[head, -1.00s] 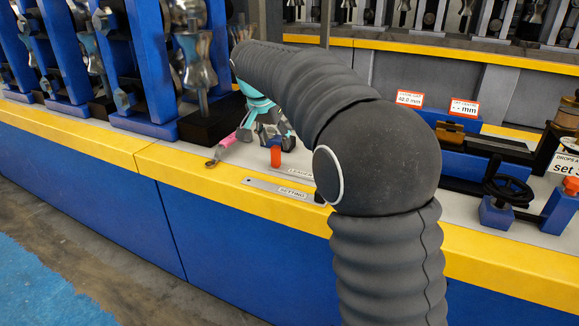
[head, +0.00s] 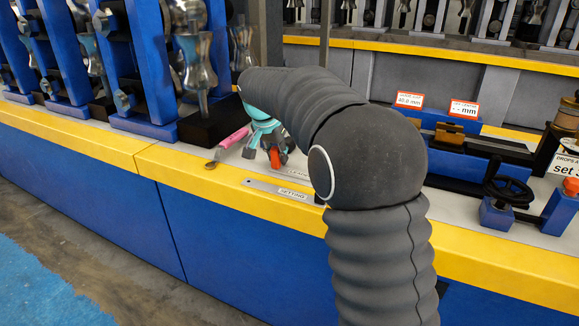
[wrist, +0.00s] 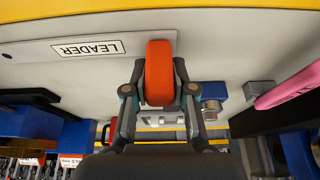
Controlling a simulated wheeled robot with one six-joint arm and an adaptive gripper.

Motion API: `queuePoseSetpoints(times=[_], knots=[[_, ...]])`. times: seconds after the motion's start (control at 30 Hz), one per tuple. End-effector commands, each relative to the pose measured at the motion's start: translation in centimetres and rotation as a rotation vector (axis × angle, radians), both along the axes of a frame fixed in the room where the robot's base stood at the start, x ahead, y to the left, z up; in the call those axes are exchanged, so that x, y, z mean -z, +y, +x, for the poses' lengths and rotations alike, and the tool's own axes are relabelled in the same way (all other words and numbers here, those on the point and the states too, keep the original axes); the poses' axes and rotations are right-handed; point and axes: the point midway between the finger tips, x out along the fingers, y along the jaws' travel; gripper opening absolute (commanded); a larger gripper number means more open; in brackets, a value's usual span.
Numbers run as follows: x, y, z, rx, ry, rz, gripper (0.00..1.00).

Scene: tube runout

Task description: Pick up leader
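The leader is a thin flat grey strip labelled LEADER (wrist: 60,50) with an upright orange tab (wrist: 160,72) at one end. In the head view its orange tab (head: 274,158) stands on the bench near the yellow edge, partly covered by a finger. My gripper (head: 272,150) points down over the tab. In the wrist view my gripper (wrist: 159,75) has one finger on each side of the tab, with the fingertips very close to it. I cannot tell whether they press on it. The strip appears to lie on the bench top.
A strip labelled SETTING (head: 280,190) lies nearer the yellow bench edge. A pink-handled tool (head: 232,139) lies left of my gripper. A dark block with metal parts (head: 208,122) stands behind it, beside blue frames. A blue fixture with a black handwheel (head: 507,190) is at right.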

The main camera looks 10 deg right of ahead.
Motion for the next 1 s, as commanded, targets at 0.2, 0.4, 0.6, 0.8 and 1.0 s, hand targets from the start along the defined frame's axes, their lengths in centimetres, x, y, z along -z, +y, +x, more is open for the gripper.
queuePoseSetpoints(times=[0.2,0.4,0.6,0.8,1.0], knots=[[-0.1,0.0,0.0,0.000,0.000,0.000,0.00],[-0.3,0.0,0.0,0.000,-0.001,0.000,0.00],[-2.9,0.0,0.0,0.000,-0.003,0.001,0.00],[-6.8,0.0,0.1,0.000,-0.003,0.001,0.00],[-9.3,0.0,0.1,0.000,-0.001,-0.001,0.00]])
